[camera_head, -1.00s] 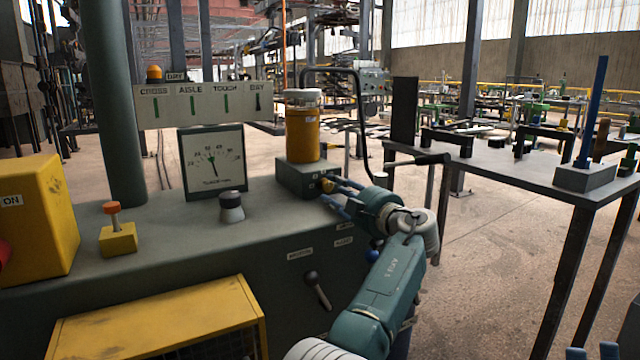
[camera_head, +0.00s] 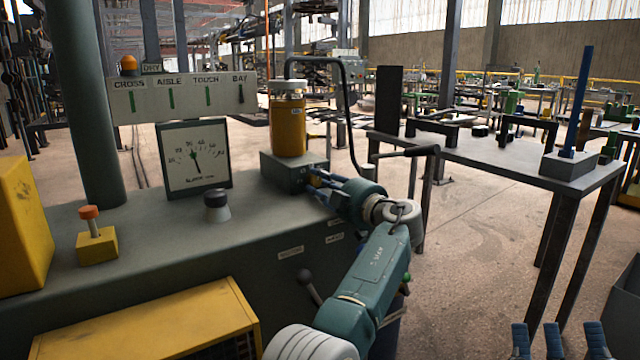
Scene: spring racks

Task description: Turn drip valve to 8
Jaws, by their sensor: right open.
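The amber oil bottle (camera_head: 289,128) with a pale cap stands upright on a dark green block (camera_head: 283,174) at the machine top's right end. The drip valve appears to be at the block's front right face. It is mostly hidden by my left gripper (camera_head: 312,179), and no valve number is readable. My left gripper's fingers point left at this face, at or very close to the valve. I cannot tell how tightly they close. My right gripper (camera_head: 562,345) is open at the bottom right edge, only its blue fingers in view, far from the valve.
A gauge (camera_head: 194,158), a black-and-white knob (camera_head: 216,206) and an orange-topped button (camera_head: 96,240) stand left on the machine top. A bent black pipe (camera_head: 352,110) rises behind the bottle. A grey table (camera_head: 500,165) stands right. Open floor lies between.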

